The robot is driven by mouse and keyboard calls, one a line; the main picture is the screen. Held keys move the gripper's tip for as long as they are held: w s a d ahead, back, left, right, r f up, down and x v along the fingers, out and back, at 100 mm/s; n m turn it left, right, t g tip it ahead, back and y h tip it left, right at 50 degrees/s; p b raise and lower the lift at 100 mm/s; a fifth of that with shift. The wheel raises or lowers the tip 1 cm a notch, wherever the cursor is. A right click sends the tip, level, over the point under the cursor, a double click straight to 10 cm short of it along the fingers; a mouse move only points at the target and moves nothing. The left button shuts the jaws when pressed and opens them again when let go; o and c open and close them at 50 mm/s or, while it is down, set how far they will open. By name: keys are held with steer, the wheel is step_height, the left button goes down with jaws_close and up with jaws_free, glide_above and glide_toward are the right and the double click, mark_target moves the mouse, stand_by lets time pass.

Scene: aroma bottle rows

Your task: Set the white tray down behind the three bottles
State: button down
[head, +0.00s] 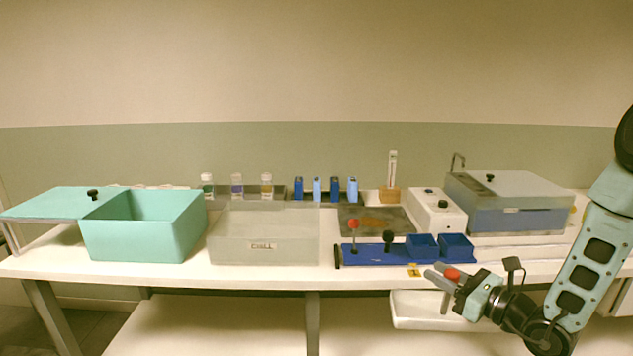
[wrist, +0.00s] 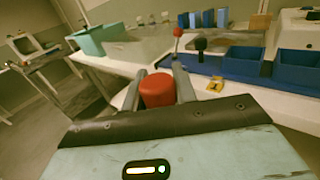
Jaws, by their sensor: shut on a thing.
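Three small white-capped bottles, green (head: 207,187), purple (head: 237,187) and amber (head: 267,186), stand in a row at the back of the bench. The clear box hides some of their lower parts. A shallow white tray (head: 408,312) shows below the bench's front edge, behind my gripper; I cannot tell what bears it. My gripper (head: 442,282) is in front of the bench, pointing left. It is shut on a red cylinder (head: 452,274), which shows between both fingers in the wrist view (wrist: 157,91). No tray shows between the fingers there.
A teal bin (head: 145,240) and a clear labelled box (head: 264,247) stand left. A blue board (head: 370,256) with blue bins and upright pegs is near the front edge. A white device (head: 436,215) and lidded bath (head: 510,215) stand right.

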mark_target(470, 330)
steer(key=s+d+f+h, duration=0.1)
steer(key=f, duration=0.2)
steer(key=s+d+f+m+t, duration=0.1)
steer(key=s+f, duration=0.1)
steer(key=f, duration=0.1)
steer(key=s+d+f+m+h+p, duration=0.1)
steer(key=d+f, duration=0.1)
steer(key=f, duration=0.1)
steer(key=shift+s+t+h, duration=0.3)
steer(key=shift+s+t, duration=0.05)
steer(key=shift+t, duration=0.05)
steer(key=s+d+f+m+t+h+p, duration=0.1)
steer(key=s+d+f+m+t+h, duration=0.1)
steer(key=s+f+m+h, duration=0.3)
steer(key=shift+s+f+m+h, duration=0.45)
steer(key=shift+s+h, duration=0.5)
steer(key=shift+h, duration=0.95)
